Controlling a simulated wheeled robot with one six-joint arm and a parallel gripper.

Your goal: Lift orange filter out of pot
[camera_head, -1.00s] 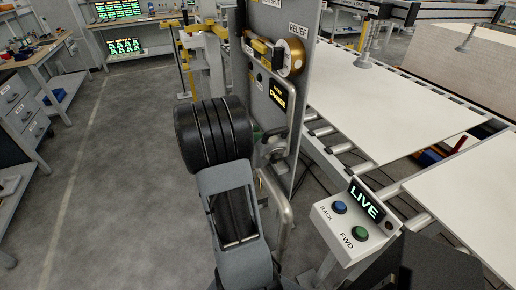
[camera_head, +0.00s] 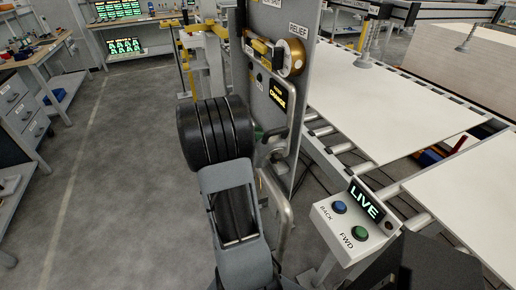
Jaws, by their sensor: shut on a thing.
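I do not see the orange filter or the pot in the head view. My arm, a black ribbed joint with a grey link below it, fills the middle of the picture. It hides part of the upright grey panel (camera_head: 300,118) and the floor behind it. The end of my arm and its gripper cannot be made out, so what it holds is hidden.
A LIVE button box (camera_head: 352,222) and a roller conveyor with white sheets (camera_head: 385,95) stand right. Left floor (camera_head: 120,170) is clear.

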